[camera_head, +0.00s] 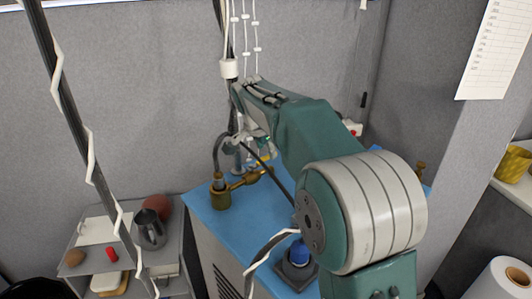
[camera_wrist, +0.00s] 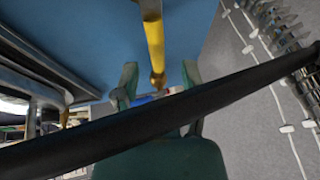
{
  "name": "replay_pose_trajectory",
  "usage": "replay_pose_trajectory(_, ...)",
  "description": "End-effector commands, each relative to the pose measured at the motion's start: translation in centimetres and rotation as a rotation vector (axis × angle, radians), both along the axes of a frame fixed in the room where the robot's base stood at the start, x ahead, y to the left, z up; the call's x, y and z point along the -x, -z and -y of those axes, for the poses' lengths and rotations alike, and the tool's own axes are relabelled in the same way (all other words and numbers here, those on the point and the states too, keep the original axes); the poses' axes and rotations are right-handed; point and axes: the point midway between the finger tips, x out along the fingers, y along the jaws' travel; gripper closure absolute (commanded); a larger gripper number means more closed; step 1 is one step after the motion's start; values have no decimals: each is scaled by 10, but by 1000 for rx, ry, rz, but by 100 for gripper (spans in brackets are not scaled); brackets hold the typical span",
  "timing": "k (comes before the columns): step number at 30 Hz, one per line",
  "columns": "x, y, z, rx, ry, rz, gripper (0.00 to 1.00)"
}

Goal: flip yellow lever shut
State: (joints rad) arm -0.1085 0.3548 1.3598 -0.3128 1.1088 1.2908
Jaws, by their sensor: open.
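The yellow lever (camera_wrist: 155,42) runs down from the top centre of the wrist view and ends in a brass-coloured tip. A small part of the yellow lever (camera_head: 262,160) shows in the head view, by the brass pipework (camera_head: 243,183) on the blue tabletop (camera_head: 215,217). My gripper (camera_wrist: 159,84) is open, with its green fingers apart on either side of the lever's lower end. I cannot tell whether either finger touches it. In the head view my gripper (camera_head: 257,142) is above the pipework, and my arm hides much of the area behind it.
A blue dome on a dark base (camera_head: 299,255) stands near the tabletop's front. A grey shelf at left holds a metal jug (camera_head: 150,229), a brown ball and a red object. A grey wall (camera_head: 110,100) stands behind. A dark bar (camera_wrist: 150,120) crosses the wrist view.

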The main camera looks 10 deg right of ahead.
Motion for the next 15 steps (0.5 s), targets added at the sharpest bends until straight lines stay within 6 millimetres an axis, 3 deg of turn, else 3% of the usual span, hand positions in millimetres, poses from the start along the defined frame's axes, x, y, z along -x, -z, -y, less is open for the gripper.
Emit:
replay_pose_trajectory(6,-6,17,2,2,0,0,45)
replay_pose_trajectory(14,-7,18,2,2,-1,1,45)
replay_pose_trajectory(15,-7,18,2,2,-1,1,58)
